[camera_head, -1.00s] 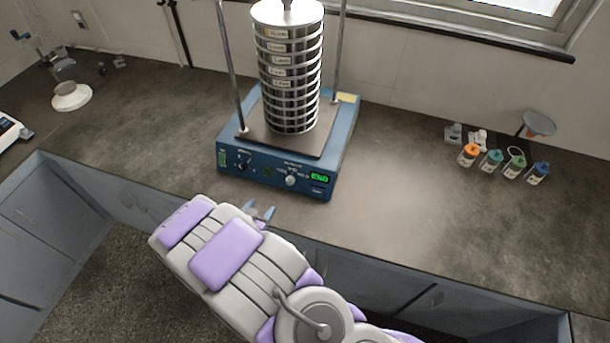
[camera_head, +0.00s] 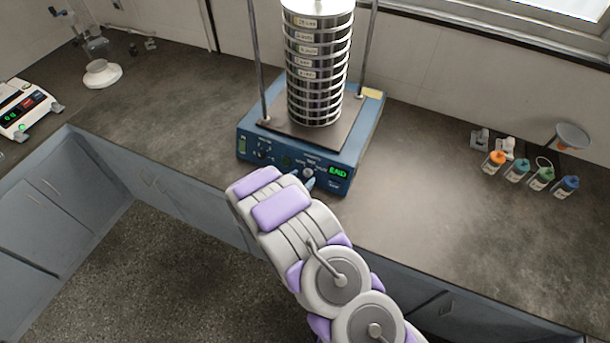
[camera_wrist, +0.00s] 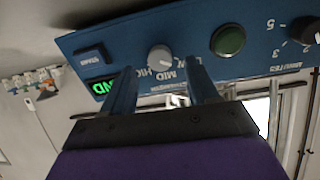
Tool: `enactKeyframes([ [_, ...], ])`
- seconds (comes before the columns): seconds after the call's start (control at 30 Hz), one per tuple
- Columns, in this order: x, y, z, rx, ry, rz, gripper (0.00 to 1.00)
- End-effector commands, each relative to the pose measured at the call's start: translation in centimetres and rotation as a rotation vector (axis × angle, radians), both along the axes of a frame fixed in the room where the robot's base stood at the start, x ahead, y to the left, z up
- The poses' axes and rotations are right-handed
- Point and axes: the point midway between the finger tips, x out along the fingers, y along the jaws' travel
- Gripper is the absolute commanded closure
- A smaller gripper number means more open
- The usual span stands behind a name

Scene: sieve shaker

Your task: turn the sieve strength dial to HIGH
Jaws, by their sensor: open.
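The sieve shaker's blue base (camera_head: 358,152) stands on the counter with a tall stack of metal sieves (camera_head: 318,70) on it. The silver strength dial (camera_wrist: 160,57) is on its front panel, with LOW, MID and HIGH lettering around it, partly covered by my fingers. I cannot tell which mark it points to. My gripper (camera_wrist: 159,66) is open, its two fingers just short of the dial, which shows in the gap between them. In the head view my gripper (camera_head: 307,182) is at the panel's front and hides part of it.
A scale (camera_head: 25,108) stands left, and several small bottles (camera_head: 542,177) stand right.

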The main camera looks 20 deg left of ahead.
Motion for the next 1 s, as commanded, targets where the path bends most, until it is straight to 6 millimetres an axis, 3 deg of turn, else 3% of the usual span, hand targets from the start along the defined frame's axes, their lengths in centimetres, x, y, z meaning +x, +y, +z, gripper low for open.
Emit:
enactKeyframes([
  [0.3,3.2,0.0,-1.4,-0.004,-0.003,-0.001,0.41],
  [0.63,3.5,-0.3,-1.5,-0.002,-0.002,0.000,0.41],
  [1.0,3.4,-0.2,-1.5,-0.004,-0.002,-0.001,0.75],
])
